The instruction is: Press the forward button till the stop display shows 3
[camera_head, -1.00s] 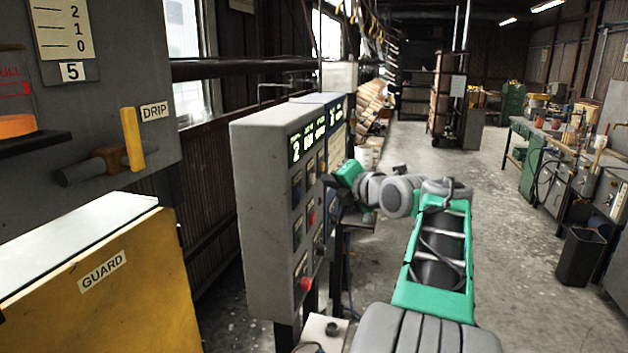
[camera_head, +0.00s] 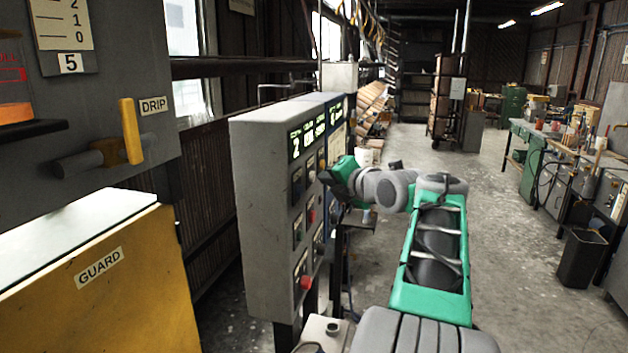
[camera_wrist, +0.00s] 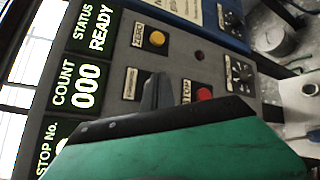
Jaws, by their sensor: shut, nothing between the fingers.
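A grey control cabinet (camera_head: 262,200) stands ahead, its button panel facing right. Its display (camera_head: 296,145) reads 2 at the left end in the head view. In the wrist view the status display (camera_wrist: 92,30) reads READY and the count display (camera_wrist: 80,86) reads 000. The stop number display (camera_wrist: 55,145) is mostly hidden by my gripper. My gripper (camera_wrist: 157,88) is shut and empty, its tips at the panel beside a small blurred label (camera_wrist: 131,84). The button behind the tips is hidden, and I cannot tell contact. My gripper (camera_head: 326,178) also shows in the head view.
A yellow button (camera_wrist: 157,38) and a red button (camera_wrist: 204,94) flank the fingertips. A dial (camera_wrist: 240,72) lies farther right. A yellow guard (camera_head: 110,290) and a lever marked DRIP (camera_head: 131,132) stand left.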

